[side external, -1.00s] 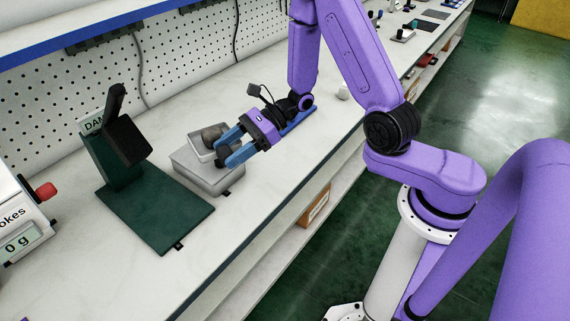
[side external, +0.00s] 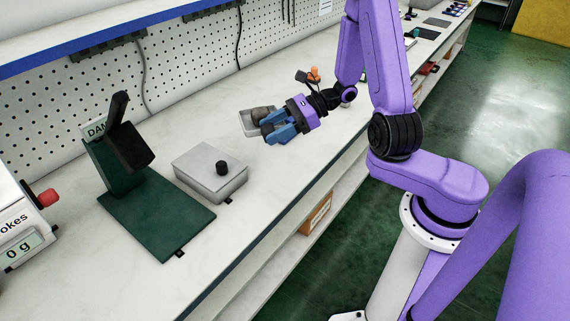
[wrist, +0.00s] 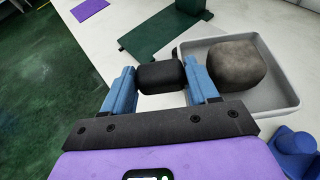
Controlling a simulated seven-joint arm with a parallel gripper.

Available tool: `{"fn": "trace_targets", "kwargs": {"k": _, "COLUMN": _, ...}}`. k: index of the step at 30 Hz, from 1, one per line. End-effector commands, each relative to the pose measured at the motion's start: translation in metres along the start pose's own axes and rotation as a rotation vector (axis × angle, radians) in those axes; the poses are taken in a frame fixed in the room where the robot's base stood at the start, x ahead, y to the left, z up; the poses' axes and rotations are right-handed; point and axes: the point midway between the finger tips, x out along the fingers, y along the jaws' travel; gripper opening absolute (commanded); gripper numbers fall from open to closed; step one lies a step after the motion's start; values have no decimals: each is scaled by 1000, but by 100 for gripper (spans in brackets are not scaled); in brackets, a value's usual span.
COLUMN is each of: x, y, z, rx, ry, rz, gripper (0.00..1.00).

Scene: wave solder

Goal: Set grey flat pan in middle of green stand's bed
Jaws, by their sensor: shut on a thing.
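The grey flat pan (side external: 247,127) is a shallow open tray with a rough brown-grey lump (side external: 262,114) in it. It also shows at the right of the wrist view (wrist: 285,98). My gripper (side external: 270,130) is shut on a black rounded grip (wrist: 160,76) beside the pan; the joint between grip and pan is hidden. I cannot tell whether the pan touches the bench. The green stand (side external: 115,170) is at the left, with a flat dark green bed (side external: 160,220) that is bare. The pan is to the right of and behind the bed, apart from it.
A grey box (side external: 200,178) with a black knob (side external: 221,167) stands at the bed's right edge, between bed and pan. A black angled block (side external: 135,147) overhangs the bed's rear. A scale (side external: 20,235) stands far left.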

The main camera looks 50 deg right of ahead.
Motion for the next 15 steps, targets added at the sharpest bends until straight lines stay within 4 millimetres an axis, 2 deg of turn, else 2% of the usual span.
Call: {"fn": "trace_targets", "kwargs": {"k": 15, "x": 10, "y": -4, "z": 5, "rx": 83, "ry": -3, "rz": -207, "gripper": 16}}
